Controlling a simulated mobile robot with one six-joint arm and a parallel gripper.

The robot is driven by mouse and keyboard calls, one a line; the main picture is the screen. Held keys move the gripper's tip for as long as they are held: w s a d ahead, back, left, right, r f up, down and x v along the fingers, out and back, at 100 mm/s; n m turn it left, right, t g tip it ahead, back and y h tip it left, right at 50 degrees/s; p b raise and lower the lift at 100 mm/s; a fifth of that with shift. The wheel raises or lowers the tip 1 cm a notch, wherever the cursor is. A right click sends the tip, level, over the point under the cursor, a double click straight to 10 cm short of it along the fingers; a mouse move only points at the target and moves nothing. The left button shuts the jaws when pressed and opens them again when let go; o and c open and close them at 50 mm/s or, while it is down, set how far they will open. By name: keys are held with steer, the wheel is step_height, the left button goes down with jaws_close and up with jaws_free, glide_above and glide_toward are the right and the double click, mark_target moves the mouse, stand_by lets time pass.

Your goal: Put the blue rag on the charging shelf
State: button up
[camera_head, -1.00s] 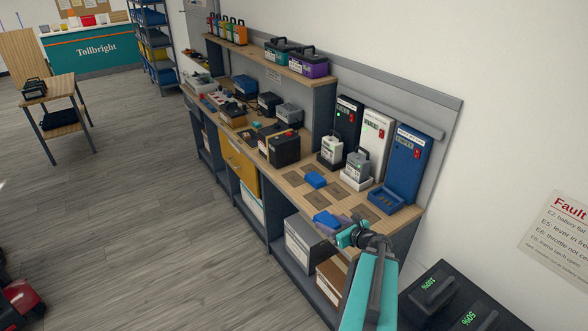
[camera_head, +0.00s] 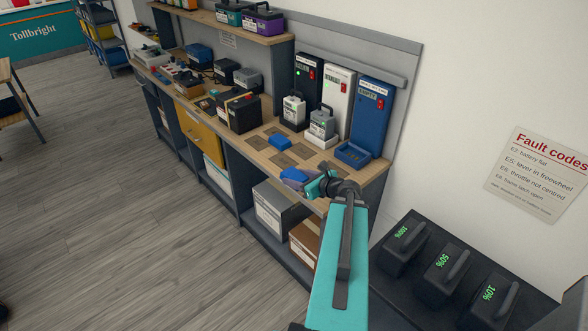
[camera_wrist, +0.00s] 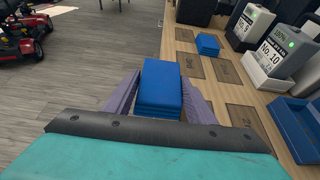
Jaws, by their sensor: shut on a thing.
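My gripper (camera_head: 294,179), with purple fingers, is shut on a folded blue rag (camera_wrist: 160,86), which shows several layers in the wrist view. The rag also shows in the head view (camera_head: 295,174), at the front edge of the wooden bench top (camera_head: 325,166). That top carries dark marked squares and chargers, and looks like the charging shelf. I cannot tell how high the rag is above it. A second blue folded piece (camera_head: 280,142) lies on the top farther back; it also shows in the wrist view (camera_wrist: 208,44).
Two battery packs (camera_head: 292,112) (camera_head: 322,125), a blue tray (camera_head: 353,154) and tall chargers (camera_head: 370,115) stand along the back. A black battery (camera_head: 239,113) stands to the left. Some marked squares (camera_head: 285,160) are bare. Dark battery units (camera_head: 449,272) sit at the lower right.

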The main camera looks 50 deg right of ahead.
steer(key=shift+w+d+f+b, duration=0.3)
steer(key=shift+b, duration=3.25)
steer(key=shift+w+d+r, duration=0.2)
steer(key=shift+w+d, duration=0.1)
steer(key=shift+w+d+f+p, duration=0.2)
steer(key=shift+w+d+p, duration=0.3)
steer(key=shift+w+d, duration=0.9)
steer(key=shift+w+d+f+p, duration=0.2)
steer(key=shift+w+d+p, duration=0.25)
steer(key=shift+w+d, duration=0.95)
steer(key=shift+w+d+f+p, duration=0.2)
steer(key=shift+w+d+p, duration=0.3)
steer(key=shift+w+d, duration=0.85)
steer(key=shift+w+a, duration=0.1)
steer(key=shift+w+d, duration=0.3)
steer(key=shift+f+p, duration=0.55)
steer(key=shift+f, duration=1.25)
steer(key=shift+f, duration=0.1)
steer(key=o, duration=1)
